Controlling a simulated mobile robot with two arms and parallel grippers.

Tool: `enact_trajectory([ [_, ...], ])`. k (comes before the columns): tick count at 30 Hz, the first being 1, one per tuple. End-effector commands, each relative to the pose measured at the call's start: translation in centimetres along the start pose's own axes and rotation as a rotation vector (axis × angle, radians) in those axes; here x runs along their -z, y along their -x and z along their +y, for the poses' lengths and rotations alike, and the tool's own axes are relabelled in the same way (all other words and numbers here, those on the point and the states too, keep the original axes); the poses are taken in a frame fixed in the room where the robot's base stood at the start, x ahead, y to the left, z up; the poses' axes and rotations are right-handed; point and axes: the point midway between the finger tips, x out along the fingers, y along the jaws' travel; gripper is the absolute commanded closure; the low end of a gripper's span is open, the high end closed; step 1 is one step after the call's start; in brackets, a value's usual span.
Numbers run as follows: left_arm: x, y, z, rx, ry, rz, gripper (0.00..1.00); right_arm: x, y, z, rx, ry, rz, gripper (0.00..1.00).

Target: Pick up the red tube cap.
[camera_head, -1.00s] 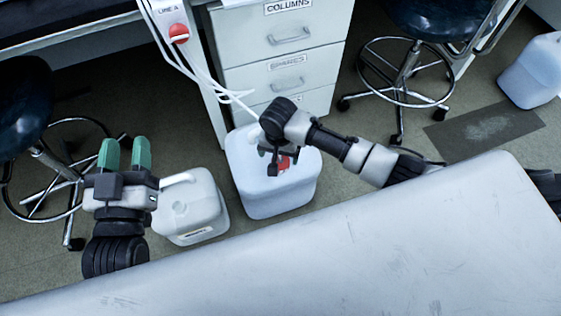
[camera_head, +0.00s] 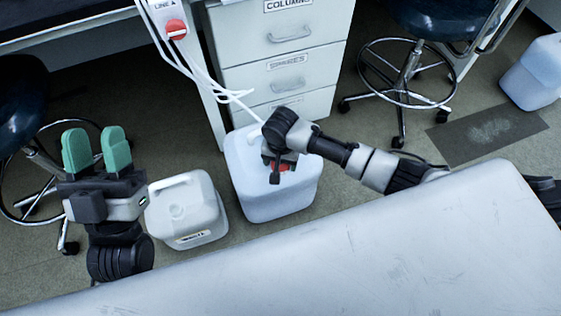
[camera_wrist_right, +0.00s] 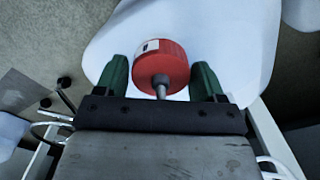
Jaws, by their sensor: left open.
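The red tube cap (camera_wrist_right: 161,63) sits on the larger white jug (camera_head: 240,190) on the floor. A small grey stem sticks out of its middle, and a pale label shows on its side. In the head view the cap (camera_head: 287,166) is mostly hidden by my right gripper (camera_head: 274,172). In the right wrist view my right gripper (camera_wrist_right: 160,70) is open, with one green finger on each side of the cap and a narrow gap on both sides. My left gripper (camera_head: 97,143) is open and empty, left of the smaller white jug.
The smaller white jug (camera_head: 186,210) stands left of the larger one. White tubes (camera_head: 205,75) hang from a line with a red and white fitting (camera_head: 177,29). Drawers (camera_head: 285,60) and a wheeled stool (camera_head: 405,75) stand behind. A pale surface (camera_head: 350,250) fills the front.

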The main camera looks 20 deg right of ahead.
Motion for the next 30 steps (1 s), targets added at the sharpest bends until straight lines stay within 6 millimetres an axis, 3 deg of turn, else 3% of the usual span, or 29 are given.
enact_trajectory([
  [1, 0.0, 0.0, 0.0, 0.000, 0.000, 0.000, 0.57, 0.0, 0.0, 0.0, 0.000, 0.000, 0.000, 0.39],
  [7, 0.0, 0.0, 0.0, 0.000, 0.000, -0.001, 0.57, 0.0, 0.0, 0.0, 0.000, 0.000, 0.000, 0.67],
  [18, -0.1, -0.2, 0.0, 0.000, -0.001, -0.017, 0.57, 0.0, 0.3, 0.0, 0.000, 0.000, 0.000, 0.67],
  [30, -4.2, 0.5, -0.8, 0.016, -0.016, -0.366, 0.57, 0.0, 2.8, 0.0, 0.001, 0.000, 0.000, 0.67],
])
